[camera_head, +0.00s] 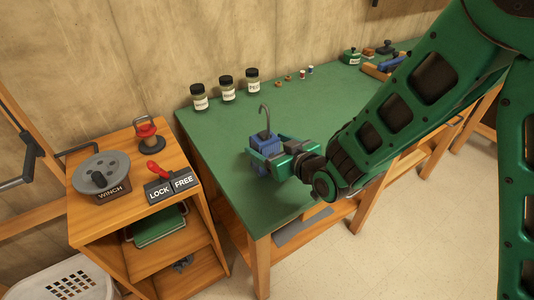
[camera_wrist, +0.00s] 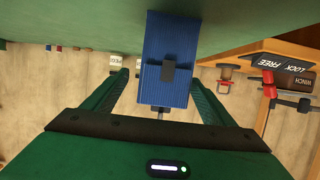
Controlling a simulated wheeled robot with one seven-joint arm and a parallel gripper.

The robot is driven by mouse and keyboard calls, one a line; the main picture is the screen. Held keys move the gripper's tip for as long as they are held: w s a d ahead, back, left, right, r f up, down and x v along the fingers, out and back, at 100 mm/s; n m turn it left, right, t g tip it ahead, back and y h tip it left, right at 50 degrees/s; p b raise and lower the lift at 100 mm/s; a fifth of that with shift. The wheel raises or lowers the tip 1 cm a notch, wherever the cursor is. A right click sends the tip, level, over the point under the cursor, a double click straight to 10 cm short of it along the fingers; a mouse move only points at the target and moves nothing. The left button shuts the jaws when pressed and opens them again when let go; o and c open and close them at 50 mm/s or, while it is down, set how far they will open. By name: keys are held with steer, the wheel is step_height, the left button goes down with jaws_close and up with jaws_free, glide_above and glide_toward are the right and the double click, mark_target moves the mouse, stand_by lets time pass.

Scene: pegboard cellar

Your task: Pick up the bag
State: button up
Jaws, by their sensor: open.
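A blue, ribbed, block-shaped thing (camera_head: 264,143) with a thin grey hook rising from its top stands on the green tabletop (camera_head: 228,128) near the front edge. It is the likeliest bag, though it looks stiff and boxy. My gripper (camera_head: 268,152) is at it, with its green fingers open around it. In the wrist view the blue thing (camera_wrist: 167,50) shows between the two fingers of my gripper (camera_wrist: 160,80), with a gap visible on each side. A dark tab sits on its near face. Its lower part is partly hidden by my gripper in the head view.
Several labelled jars (camera_head: 227,88) stand at the table's back left. A wooden cart (camera_head: 135,170) at the left holds a winch (camera_head: 102,175) and a red-handled lock lever (camera_head: 156,170). The tabletop around the blue thing is clear.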

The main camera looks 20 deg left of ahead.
mark_target(259, 141)
steer(key=shift+x, duration=2.7)
steer(key=shift+s+a+f, duration=0.1)
steer(key=shift+s, duration=0.05)
steer(key=c, duration=1.3)
steer(key=shift+c, duration=0.4)
